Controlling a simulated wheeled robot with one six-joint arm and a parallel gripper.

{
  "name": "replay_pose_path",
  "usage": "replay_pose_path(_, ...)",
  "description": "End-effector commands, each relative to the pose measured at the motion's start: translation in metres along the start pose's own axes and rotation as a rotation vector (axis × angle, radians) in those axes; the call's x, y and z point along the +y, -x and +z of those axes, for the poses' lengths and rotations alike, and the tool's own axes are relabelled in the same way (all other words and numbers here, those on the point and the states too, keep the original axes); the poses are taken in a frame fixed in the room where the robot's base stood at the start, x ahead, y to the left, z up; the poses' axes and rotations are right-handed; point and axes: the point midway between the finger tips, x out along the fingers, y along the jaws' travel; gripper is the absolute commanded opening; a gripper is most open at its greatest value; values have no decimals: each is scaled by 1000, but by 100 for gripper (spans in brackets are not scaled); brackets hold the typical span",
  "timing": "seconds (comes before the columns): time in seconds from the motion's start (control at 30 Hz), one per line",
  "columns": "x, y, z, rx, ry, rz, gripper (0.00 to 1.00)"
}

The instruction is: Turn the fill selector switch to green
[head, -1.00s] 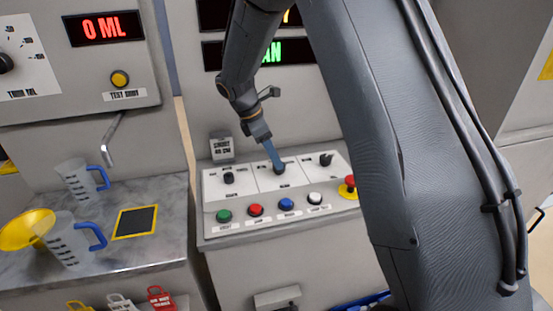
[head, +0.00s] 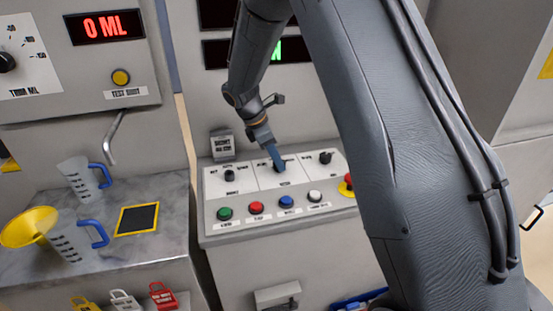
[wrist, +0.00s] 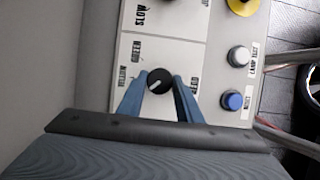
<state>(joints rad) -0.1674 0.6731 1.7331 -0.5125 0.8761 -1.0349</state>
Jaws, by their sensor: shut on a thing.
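The fill selector switch is a round black knob with a short white mark (wrist: 157,80) in the wrist view. Its mark lies on the left half of the knob, slanting toward the lower left; exactly which label it points at I cannot tell. The labels YELLOW and GREEN stand left and upper left of the knob. My gripper (wrist: 156,86) has its two blue fingers closed on either side of the knob. In the head view my gripper (head: 277,164) reaches down onto the middle knob of the control panel, and its fingers hide most of that knob.
The panel (head: 228,240) has black knobs on both sides, the left (head: 228,176) and right (head: 325,158). Green, red, blue and white buttons line its front, with a red emergency button (head: 349,181) at right.

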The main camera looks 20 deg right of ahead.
Motion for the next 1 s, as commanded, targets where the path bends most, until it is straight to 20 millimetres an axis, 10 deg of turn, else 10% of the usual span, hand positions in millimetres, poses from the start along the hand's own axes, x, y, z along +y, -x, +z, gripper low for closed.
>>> replay_pose_path(1.0,6,-2,2,1,-718,-297,10)
